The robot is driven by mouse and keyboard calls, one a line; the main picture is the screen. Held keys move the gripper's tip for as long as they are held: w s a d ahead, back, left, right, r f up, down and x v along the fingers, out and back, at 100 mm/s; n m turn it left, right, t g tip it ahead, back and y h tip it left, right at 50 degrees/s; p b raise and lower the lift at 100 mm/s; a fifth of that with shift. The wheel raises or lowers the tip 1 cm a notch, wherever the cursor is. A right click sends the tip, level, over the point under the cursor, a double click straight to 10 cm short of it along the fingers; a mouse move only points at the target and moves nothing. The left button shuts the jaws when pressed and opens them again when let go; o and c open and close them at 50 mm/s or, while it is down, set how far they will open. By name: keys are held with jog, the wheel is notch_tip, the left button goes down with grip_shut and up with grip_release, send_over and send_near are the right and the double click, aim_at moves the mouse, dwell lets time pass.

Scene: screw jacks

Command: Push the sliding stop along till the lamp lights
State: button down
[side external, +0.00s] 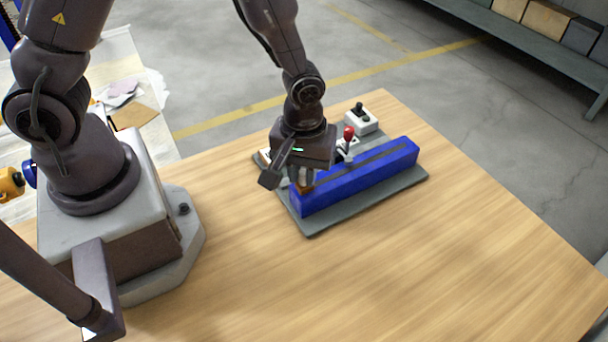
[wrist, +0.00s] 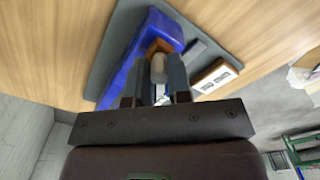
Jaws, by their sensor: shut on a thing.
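The sliding stop shows as an orange-brown block (side external: 304,188) at the near left end of a long blue rail (side external: 358,179). In the wrist view the block (wrist: 158,46) carries a pale rounded post (wrist: 158,70). My gripper (wrist: 155,74) has its fingers on either side of this post and is shut on it. In the side view my gripper (side external: 303,178) points down at the rail's left end and partly hides the stop. I cannot tell which part is the lamp, or whether one is lit.
The rail lies on a dark grey baseplate (side external: 408,186) on a wooden table. Behind the rail stand a red-knobbed lever (side external: 349,132) and a white box with a black knob (side external: 361,120). A brown-framed white panel (wrist: 215,76) sits beside the gripper. The table's front is clear.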

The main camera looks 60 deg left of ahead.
jog(key=shift+w, duration=4.2)
jog(key=c, duration=1.2)
grip_release()
jog(key=shift+c, duration=0.2)
notch_tip(320, 180, up, 7)
jog(key=shift+s, duration=0.1)
